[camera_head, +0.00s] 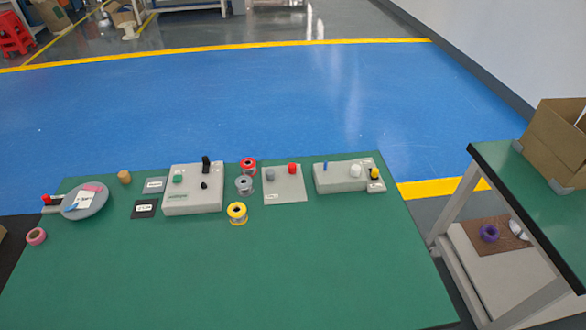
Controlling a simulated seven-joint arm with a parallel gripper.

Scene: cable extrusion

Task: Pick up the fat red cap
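A short, thick red cylinder (292,168), which looks like the fat red cap, stands upright on a thin light grey plate (285,195) near the back of the green table. A grey cylinder (270,175) stands to its left on the same plate. A smaller red piece (46,199) shows at the far left edge, beside a round grey dish (85,205). My gripper is not in view.
Red (248,165), grey (244,185) and yellow (237,212) spools stand left of the plate. Grey blocks with small parts sit at left (190,205) and right (338,184). The front of the green table (240,280) is clear.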

